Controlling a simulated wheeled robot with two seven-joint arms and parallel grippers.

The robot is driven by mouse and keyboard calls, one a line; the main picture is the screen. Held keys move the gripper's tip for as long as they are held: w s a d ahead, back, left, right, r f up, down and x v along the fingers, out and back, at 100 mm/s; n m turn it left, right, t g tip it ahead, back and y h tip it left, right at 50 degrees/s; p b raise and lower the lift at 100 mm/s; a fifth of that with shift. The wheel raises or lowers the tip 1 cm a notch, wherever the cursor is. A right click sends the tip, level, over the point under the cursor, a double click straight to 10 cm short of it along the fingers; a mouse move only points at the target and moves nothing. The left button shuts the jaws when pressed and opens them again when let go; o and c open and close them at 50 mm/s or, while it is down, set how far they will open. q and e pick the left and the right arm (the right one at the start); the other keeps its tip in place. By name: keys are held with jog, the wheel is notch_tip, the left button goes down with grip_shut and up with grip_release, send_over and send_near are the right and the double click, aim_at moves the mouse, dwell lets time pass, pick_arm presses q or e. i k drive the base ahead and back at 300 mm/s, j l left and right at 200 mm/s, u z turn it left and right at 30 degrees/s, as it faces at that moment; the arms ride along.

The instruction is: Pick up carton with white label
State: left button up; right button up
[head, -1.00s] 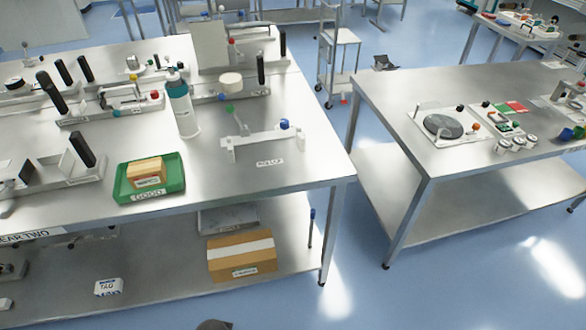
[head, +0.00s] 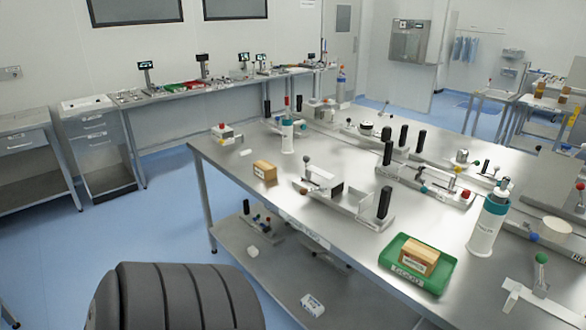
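A small brown carton (head: 418,252) with a white label on its front sits in a green tray (head: 400,277) at the lower right, on the steel table. A second small brown carton (head: 265,170) stands on the same table near its left edge. Any label on it is too small to make out. Neither of my grippers is in view. A dark ribbed part, apparently of my own arm, fills the lower left, well short of both cartons.
The steel table (head: 235,165) holds fixtures with black posts and a white bottle (head: 489,225) right of the tray. A lower shelf (head: 280,268) carries small white boxes. Blue floor (head: 100,235) is open at left. Drawer cabinets (head: 97,140) stand at the back left.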

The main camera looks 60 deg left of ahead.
aim_at(262, 168)
jog(key=u, duration=2.15)
